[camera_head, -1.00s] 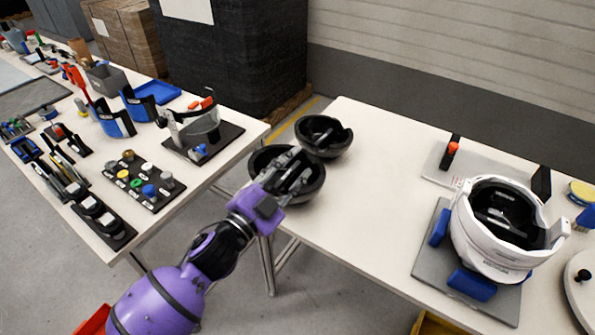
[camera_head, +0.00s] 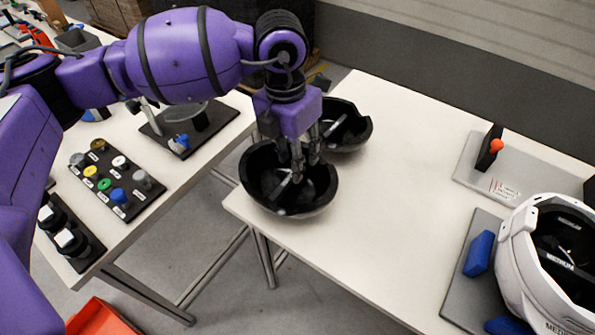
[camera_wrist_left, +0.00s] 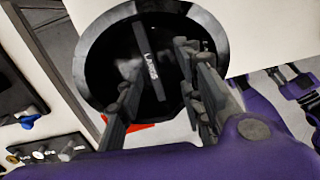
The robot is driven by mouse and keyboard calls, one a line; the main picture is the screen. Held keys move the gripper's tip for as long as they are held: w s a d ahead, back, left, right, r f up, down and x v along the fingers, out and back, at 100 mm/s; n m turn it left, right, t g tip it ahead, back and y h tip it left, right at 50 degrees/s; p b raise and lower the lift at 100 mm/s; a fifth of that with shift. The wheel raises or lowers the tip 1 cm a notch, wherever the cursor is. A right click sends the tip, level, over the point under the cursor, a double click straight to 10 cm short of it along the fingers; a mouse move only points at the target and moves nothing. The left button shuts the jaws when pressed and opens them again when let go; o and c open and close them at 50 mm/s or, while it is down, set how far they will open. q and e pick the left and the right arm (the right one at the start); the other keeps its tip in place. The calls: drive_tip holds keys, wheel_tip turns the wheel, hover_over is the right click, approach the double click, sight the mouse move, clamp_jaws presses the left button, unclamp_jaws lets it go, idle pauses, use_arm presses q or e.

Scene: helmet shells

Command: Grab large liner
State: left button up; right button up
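Two black bowl-shaped liners sit at the left end of the right-hand table in the head view. The nearer liner (camera_head: 262,190) looks the bigger and has a label strip across its inside. The other liner (camera_head: 352,128) is just behind it, partly hidden by my left gripper. My left gripper (camera_head: 298,170) points down over the nearer liner, its fingertips at or inside the bowl. The left wrist view shows this liner (camera_wrist_left: 98,65) beyond my two spread fingers (camera_wrist_left: 155,70), with nothing clearly held between them. Contact cannot be told. My right gripper is not in view.
A white helmet shell (camera_head: 520,265) stands on a grey fixture with blue blocks (camera_head: 480,253) at the right. A grey plate (camera_head: 500,180) with an orange-topped post lies behind it. The table's middle is clear. A left table holds a knob board (camera_head: 115,180).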

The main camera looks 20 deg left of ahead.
sight(288, 179)
use_arm(q)
drive_tip(key=shift+s+a+y, duration=0.15)
drive_tip(key=shift+a+y, duration=0.25)
drive_tip(key=shift+a, duration=0.3)
drive_tip(key=shift+s+a+f+n, duration=0.1)
drive_tip(key=shift+s+f+n, duration=0.15)
drive_tip(key=shift+s+n, duration=0.05)
drive_tip(key=shift+s+f, duration=0.1)
drive_tip(key=shift+f, duration=0.8)
drive_tip(key=shift+w+f, duration=0.25)
drive_tip(key=shift+f, duration=1.15)
drive_tip(key=shift+w+f, duration=0.2)
drive_tip(key=shift+f, duration=1.15)
clamp_jaws()
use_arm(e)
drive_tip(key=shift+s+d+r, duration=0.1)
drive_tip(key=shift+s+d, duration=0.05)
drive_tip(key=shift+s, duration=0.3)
